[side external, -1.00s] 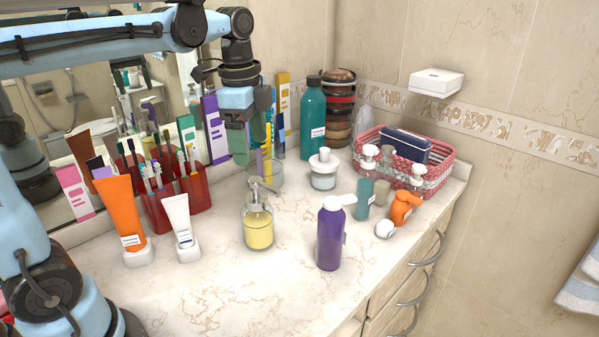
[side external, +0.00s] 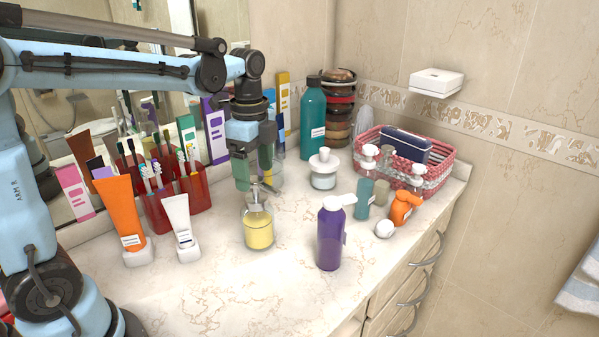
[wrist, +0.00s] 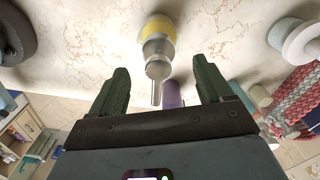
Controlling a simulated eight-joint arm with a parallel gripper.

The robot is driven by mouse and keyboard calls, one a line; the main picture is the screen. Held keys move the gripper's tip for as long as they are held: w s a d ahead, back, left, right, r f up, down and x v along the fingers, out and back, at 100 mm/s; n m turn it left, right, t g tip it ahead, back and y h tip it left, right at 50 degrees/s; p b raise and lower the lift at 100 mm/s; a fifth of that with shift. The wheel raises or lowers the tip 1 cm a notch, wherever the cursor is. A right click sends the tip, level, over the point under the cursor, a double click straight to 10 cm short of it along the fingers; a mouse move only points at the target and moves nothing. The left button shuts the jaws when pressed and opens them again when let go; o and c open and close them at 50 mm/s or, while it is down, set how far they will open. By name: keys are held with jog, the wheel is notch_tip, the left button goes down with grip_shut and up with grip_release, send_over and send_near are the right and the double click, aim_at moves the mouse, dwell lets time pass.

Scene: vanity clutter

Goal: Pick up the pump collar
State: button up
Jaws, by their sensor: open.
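The pump collar (side external: 257,207) is the pale ring at the neck of a clear pump bottle (side external: 258,232) holding yellow liquid. The bottle stands upright on the counter. My gripper (side external: 254,182) is open and points down just above the bottle, around the height of its pump head. In the wrist view, the pump head (wrist: 158,68) and its spout (wrist: 157,95) lie between the two open green fingers, with the yellow bottle (wrist: 156,27) beyond. The fingers partly hide the pump in the side view, and I cannot tell whether they touch it.
The red toothbrush holder (side external: 160,216) and white tube (side external: 180,222) are to the left. Teal (side external: 364,198) and orange (side external: 400,212) bottles stand farther right. The front counter (side external: 240,295) is clear.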

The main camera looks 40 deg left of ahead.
aim_at(256, 179)
jog(key=shift+d+f, duration=0.15)
jog(key=shift+f, duration=2.2)
jog(key=c, duration=1.2)
jog(key=shift+r, duration=0.1)
